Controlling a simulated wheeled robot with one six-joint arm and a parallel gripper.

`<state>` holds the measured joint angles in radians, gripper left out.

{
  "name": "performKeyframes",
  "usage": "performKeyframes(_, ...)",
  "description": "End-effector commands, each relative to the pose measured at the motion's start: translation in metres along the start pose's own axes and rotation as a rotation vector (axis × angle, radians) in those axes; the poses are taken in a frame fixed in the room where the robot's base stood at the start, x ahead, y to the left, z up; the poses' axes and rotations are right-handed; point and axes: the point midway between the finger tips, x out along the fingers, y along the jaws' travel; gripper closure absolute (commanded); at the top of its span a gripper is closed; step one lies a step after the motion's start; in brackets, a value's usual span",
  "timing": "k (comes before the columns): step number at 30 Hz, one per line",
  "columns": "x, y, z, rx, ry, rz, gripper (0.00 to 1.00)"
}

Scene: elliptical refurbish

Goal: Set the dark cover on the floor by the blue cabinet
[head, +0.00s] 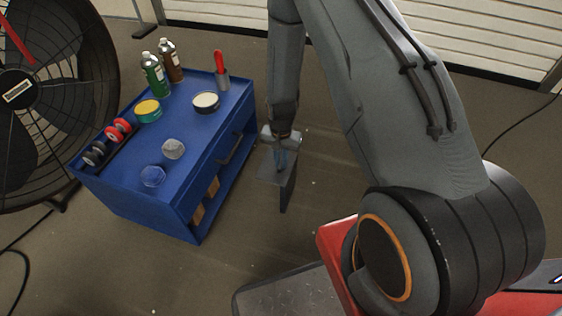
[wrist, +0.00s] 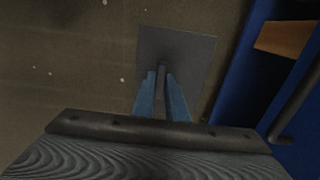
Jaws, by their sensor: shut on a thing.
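The dark cover (head: 286,193) is a thin grey plate hanging below my gripper (head: 281,158), just right of the blue cabinet (head: 195,215) in the head view. My gripper points down and is shut on the cover. In the wrist view, the blue fingers of my gripper (wrist: 162,98) pinch a narrow raised part at the middle of the flat dark cover (wrist: 190,52). The blue cabinet (wrist: 238,80) stands along the right side there. I cannot tell whether the cover touches the floor.
The cabinet top holds a green bottle (head: 154,76), a brown bottle (head: 172,60), a yellow-topped tin (head: 148,110) and other small items. A large black fan (head: 45,95) stands at the left. Bare floor (head: 325,200) lies right of the cabinet.

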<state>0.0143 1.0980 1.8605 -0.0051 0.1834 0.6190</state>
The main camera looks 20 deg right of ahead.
Motion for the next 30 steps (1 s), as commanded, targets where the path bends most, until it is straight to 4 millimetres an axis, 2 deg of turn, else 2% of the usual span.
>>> performKeyframes(7, 0.003, 0.0, 0.0, 0.0, 0.0, 0.0, 1.0)
performKeyframes(8, 0.002, 0.0, 0.0, 0.0, 0.0, 0.0, 0.83)
performKeyframes(10, 0.002, 0.0, 0.0, 0.0, 0.0, 0.0, 0.71)
performKeyframes(11, 0.002, 0.0, 0.0, 0.0, 0.0, 0.0, 0.69)
performKeyframes(22, -0.004, 0.0, 0.0, 0.0, 0.0, 0.0, 0.69)
performKeyframes(26, -0.022, 0.0, 0.0, 0.0, 0.0, 0.0, 0.69)
performKeyframes(30, -0.052, 0.0, 0.0, 0.0, 0.002, -0.002, 0.69)
